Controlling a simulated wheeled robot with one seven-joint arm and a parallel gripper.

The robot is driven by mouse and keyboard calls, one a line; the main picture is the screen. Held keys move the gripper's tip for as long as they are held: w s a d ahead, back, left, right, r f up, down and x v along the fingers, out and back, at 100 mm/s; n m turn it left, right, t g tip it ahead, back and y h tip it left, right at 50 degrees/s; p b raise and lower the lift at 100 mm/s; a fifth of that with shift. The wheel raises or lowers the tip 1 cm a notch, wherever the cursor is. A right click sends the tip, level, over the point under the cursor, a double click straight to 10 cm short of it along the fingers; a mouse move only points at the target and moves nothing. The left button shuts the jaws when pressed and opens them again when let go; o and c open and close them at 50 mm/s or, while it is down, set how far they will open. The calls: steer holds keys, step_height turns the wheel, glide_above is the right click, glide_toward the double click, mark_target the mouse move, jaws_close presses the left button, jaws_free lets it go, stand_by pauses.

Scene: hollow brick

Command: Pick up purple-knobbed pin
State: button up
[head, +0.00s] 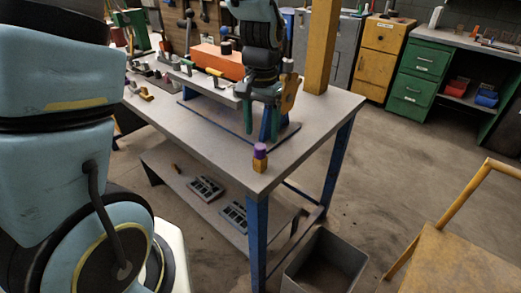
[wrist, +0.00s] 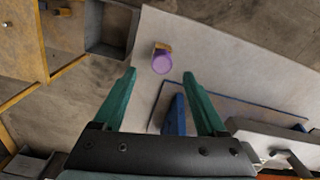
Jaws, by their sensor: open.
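The purple-knobbed pin (head: 260,155) stands upright near the front corner of the grey workbench (head: 190,129). Its base looks like a small orange-brown block with a purple cap on top. In the wrist view the purple knob (wrist: 162,63) lies ahead of the fingertips, between their lines, with part of the brown block behind it. My gripper (head: 262,117) is above the bench, behind the pin and apart from it.
A grey fixture (wrist: 270,135) is close to the right finger. An orange block (head: 217,62) and several small parts stand farther back on the bench. A grey bin (head: 325,262) is on the floor by the bench corner. The bench around the pin is clear.

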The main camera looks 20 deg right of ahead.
mark_target(260, 146)
steer(key=shift+a+f+p, duration=0.2)
steer(key=shift+f+p, duration=0.8)
steer(key=shift+f, duration=1.8)
jaws_close()
